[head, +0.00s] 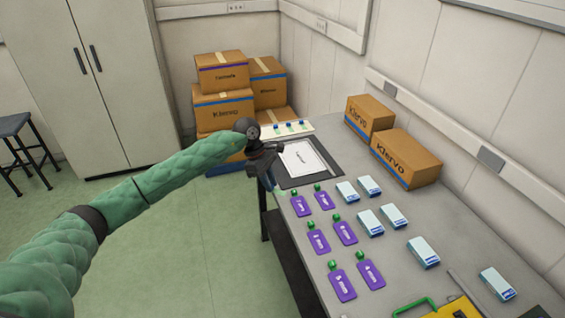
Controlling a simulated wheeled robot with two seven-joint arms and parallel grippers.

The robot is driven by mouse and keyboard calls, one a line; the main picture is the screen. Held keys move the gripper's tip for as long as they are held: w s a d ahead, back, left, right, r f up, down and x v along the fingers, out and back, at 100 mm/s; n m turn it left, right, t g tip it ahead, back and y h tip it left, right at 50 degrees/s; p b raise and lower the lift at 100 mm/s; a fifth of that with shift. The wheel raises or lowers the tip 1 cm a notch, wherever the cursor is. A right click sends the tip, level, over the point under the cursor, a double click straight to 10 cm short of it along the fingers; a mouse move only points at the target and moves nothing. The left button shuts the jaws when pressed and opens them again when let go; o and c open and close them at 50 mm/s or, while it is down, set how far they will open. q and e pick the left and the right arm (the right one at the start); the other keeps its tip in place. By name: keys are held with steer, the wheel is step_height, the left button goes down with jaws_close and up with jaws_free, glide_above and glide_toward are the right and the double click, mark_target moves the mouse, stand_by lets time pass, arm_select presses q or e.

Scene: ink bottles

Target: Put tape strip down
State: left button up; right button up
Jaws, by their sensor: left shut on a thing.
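My left gripper (264,168) is over the table's left edge, beside the dark mat (325,178). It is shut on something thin. A small bluish piece shows at its fingertips, probably the tape strip, but it is too small to make out clearly. Several purple ink bottles with green caps, such as one at the near end (341,285), lie in pairs on the table. My right gripper is not in view.
White and blue boxes (423,251) stand right of the bottles. Two cardboard cartons (406,160) stand by the wall. A white tray with small blue items (287,129) is behind the mat. A yellow item (455,310) and a green handle (415,306) are at the bottom edge.

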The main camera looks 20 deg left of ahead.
arm_select(q)
steer(key=w+a+r+n+t, duration=0.3)
steer(key=w+r+n, duration=0.4)
steer(key=n, duration=0.2)
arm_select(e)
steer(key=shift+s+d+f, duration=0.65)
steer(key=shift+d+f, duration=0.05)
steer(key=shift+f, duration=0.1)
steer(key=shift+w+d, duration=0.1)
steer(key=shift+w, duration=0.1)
arm_select(q)
steer(key=b, duration=0.4)
glide_above(278, 163)
steer(key=a, duration=0.1)
steer(key=shift+t+y, duration=0.3)
steer(key=f, duration=0.7)
steer(key=shift+s+a, duration=0.1)
steer(key=shift+s, duration=0.15)
step_height(278, 163, down, 4)
steer(key=shift+r, duration=0.2)
steer(key=shift+f, duration=0.25)
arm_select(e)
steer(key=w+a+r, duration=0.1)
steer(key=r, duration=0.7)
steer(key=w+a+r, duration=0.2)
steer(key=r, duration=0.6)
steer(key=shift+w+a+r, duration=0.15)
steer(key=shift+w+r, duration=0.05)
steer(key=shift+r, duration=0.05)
